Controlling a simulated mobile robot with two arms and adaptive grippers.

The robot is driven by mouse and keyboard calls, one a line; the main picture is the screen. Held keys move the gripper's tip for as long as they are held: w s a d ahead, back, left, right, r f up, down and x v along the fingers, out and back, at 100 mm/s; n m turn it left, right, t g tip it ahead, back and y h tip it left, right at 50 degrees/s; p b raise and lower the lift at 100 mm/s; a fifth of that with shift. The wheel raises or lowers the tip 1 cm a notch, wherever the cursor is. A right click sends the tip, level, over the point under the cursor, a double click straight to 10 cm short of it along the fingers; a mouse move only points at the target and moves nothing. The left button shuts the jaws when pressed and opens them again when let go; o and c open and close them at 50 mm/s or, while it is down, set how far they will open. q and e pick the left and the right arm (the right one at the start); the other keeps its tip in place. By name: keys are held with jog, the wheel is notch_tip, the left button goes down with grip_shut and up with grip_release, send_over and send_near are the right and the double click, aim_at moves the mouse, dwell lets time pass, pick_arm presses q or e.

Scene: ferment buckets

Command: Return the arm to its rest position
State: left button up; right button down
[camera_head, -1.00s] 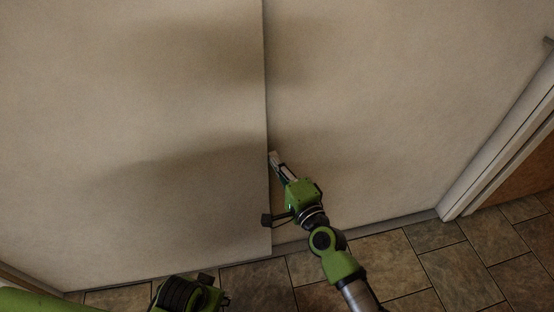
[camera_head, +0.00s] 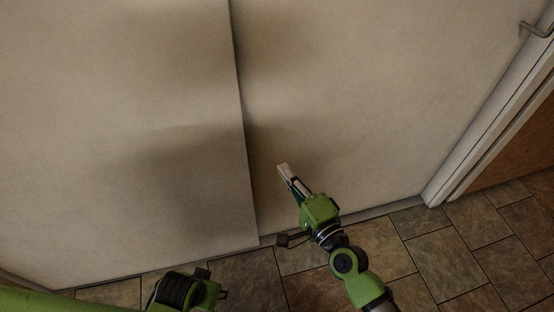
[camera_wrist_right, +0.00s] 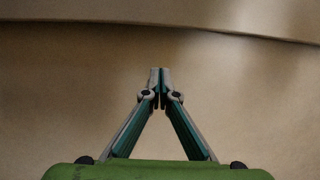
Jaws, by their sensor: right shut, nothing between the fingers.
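My right gripper (camera_head: 284,168) is shut and empty, in front of the pale panel to the right of the vertical panel edge. In the right wrist view its fingertips (camera_wrist_right: 160,72) meet, with nothing between them. The right arm reaches up from the lower right of the head view. Part of my left arm, green and black, shows at the bottom left of the head view. I cannot make out the left fingers there.
Two large pale panels, the left one (camera_head: 120,120) and the right one (camera_head: 350,90), meet at a vertical edge. A white frame (camera_head: 490,115) with a metal handle (camera_head: 536,30) and a brown surface stand at the right. Tiled floor (camera_head: 400,250) lies below.

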pick_arm(q)
jog(key=shift+f, duration=0.1)
pick_arm(e)
jog(key=shift+s+d, duration=0.25)
jog(key=shift+s, duration=0.2)
